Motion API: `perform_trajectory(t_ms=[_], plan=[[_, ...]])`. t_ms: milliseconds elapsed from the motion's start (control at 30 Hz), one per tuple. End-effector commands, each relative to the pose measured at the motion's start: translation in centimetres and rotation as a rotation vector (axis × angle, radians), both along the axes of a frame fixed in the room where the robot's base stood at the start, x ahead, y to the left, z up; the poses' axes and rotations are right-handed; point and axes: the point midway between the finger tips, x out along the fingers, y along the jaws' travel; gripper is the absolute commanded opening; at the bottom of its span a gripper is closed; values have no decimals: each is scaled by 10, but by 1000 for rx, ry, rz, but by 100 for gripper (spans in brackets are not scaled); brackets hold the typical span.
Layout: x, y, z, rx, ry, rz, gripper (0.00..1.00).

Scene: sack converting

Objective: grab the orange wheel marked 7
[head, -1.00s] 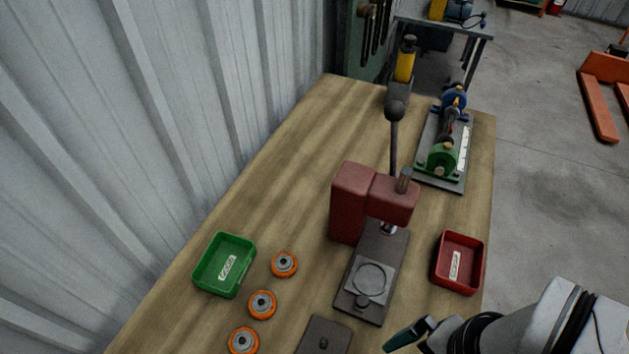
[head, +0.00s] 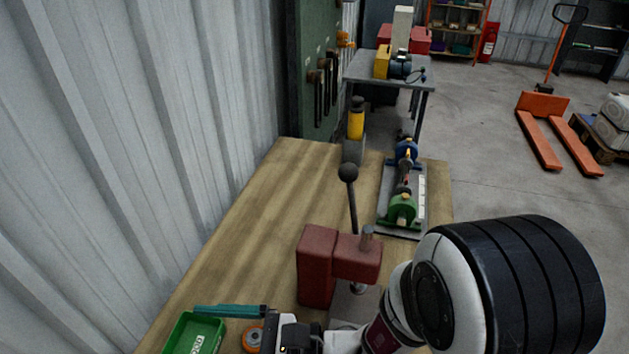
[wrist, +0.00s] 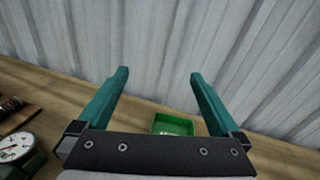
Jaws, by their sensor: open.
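One orange wheel (head: 252,338) with a grey hub shows in the head view, at the bottom edge just right of the green tray, partly covered by my gripper. No 7 can be read on it. Other wheels are out of the picture or hidden. My gripper (head: 230,311) has teal fingers and hangs over the bench by the tray and the wheel, pointing left toward the wall. In the wrist view my gripper (wrist: 158,76) is open and empty, its fingers wide apart. No wheel shows there.
The green tray (head: 180,340) stands near the wall; it also shows beyond my fingers in the wrist view (wrist: 163,128). The red press (head: 317,262) with its upright lever stands beside my arm. A dial gauge (wrist: 16,146) is at the wrist view's left. The corrugated wall (head: 130,150) bounds the bench.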

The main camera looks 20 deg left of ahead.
Motion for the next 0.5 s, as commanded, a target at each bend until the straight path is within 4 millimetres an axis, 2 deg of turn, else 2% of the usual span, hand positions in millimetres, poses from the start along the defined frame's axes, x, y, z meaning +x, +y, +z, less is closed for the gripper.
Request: perform_trajectory(t_ms=[33,67,100,200,233,300,367,500], plan=[[21,16,-32,-1,113,-141,100],[36,21,-54,-14,159,-247,100],[53,22,-87,-51,199,-381,100],[78,4,-162,-177,215,-643,100],[81,-4,-178,-212,207,-696,100],[86,-18,-203,-271,185,-780,100],[89,-23,-214,-295,173,-814,100],[102,-9,-224,-301,164,-826,100]])
